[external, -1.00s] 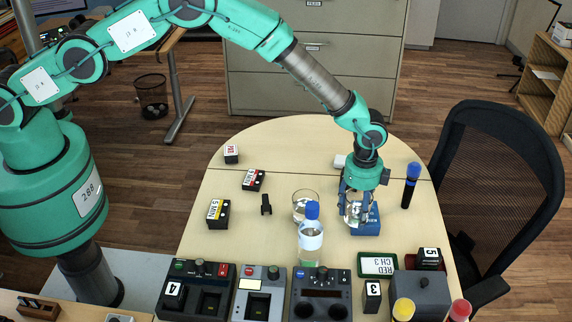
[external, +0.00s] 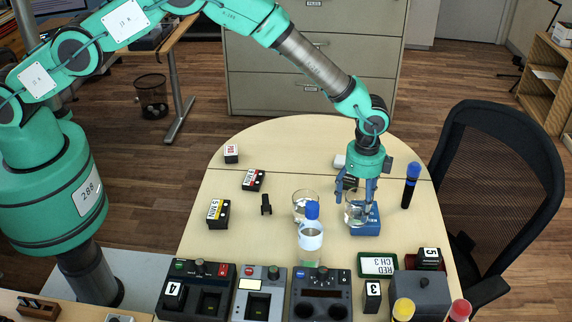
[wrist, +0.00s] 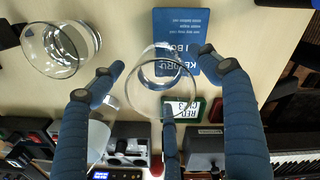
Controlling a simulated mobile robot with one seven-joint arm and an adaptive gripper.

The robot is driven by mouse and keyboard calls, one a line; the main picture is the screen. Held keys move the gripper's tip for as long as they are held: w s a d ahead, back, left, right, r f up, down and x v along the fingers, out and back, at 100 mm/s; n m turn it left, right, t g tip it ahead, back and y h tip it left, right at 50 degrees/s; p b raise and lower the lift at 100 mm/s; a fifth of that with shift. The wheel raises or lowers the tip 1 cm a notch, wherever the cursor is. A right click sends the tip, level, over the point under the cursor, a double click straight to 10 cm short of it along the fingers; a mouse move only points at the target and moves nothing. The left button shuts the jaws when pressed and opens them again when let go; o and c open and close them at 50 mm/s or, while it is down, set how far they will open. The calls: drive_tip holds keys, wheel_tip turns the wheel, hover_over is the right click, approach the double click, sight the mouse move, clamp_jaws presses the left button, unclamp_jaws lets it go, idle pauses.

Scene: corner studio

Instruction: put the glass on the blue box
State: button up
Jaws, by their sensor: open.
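A clear glass (external: 354,214) stands at the left part of the blue box (external: 372,224); in the external view it overlaps the box's left edge. In the wrist view the glass (wrist: 160,88) partly covers the near left part of the blue box (wrist: 180,22). How much of its base rests on the box is hard to tell. My gripper (external: 359,193) is open just above the glass, its fingers on either side and apart from it in the wrist view (wrist: 163,66). A second clear glass (external: 305,206) stands on the table to the left.
A bottle with a blue cap (external: 311,238) stands in front of the second glass. A blue marker (external: 411,186) stands right of the box. A green-framed sign (external: 377,264) and several devices line the front.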

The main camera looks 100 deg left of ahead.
wheel_tip(320, 180, up, 8)
idle(0.5)
drive_tip(key=shift+r, duration=0.2)
idle(0.4)
